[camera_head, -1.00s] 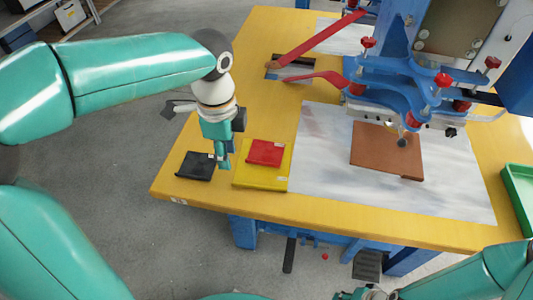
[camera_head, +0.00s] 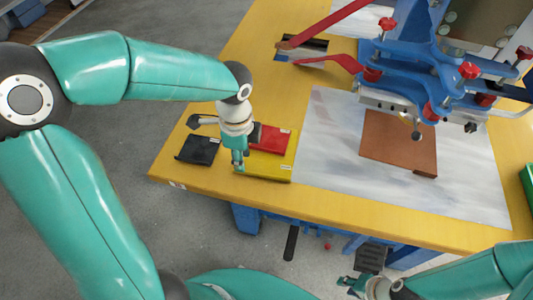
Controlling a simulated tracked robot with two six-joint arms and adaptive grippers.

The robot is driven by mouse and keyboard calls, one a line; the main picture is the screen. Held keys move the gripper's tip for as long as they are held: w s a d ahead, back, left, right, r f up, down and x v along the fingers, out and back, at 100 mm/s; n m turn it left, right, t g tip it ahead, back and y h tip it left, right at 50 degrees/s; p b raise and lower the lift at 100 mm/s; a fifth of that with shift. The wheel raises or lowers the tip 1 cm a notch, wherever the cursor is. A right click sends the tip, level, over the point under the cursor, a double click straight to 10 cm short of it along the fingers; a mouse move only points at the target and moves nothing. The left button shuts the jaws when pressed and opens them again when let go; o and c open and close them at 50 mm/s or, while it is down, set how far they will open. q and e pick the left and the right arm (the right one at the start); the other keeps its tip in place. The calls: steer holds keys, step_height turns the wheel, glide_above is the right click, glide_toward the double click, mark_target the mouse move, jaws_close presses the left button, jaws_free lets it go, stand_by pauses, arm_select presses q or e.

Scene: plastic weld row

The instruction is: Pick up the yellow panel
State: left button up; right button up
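The yellow panel (camera_head: 270,168) lies flat near the front left of the yellow table, with a red panel (camera_head: 270,138) on top of it. My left gripper (camera_head: 239,166) points down over the yellow panel's left edge and hides part of it. I cannot tell whether its fingers touch the panel or how far apart they are. My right gripper (camera_head: 350,284) is low at the bottom of the view, in front of the table and away from the panels; its fingers are too small to read.
A black panel (camera_head: 198,149) lies just left of the yellow panel. A white-grey sheet (camera_head: 330,150) with a brown panel (camera_head: 398,145) lies to the right. The blue press (camera_head: 430,70) with red knobs and red handles stands behind. A green tray (camera_head: 527,183) is at the right edge.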

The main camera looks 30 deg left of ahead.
mark_target(259, 164)
arm_select(q)
steer(key=shift+s+f+b, duration=0.15)
steer(key=shift+f+b, duration=0.25)
steer(key=shift+f, duration=2.25)
steer(key=shift+c, duration=0.3)
jaws_close()
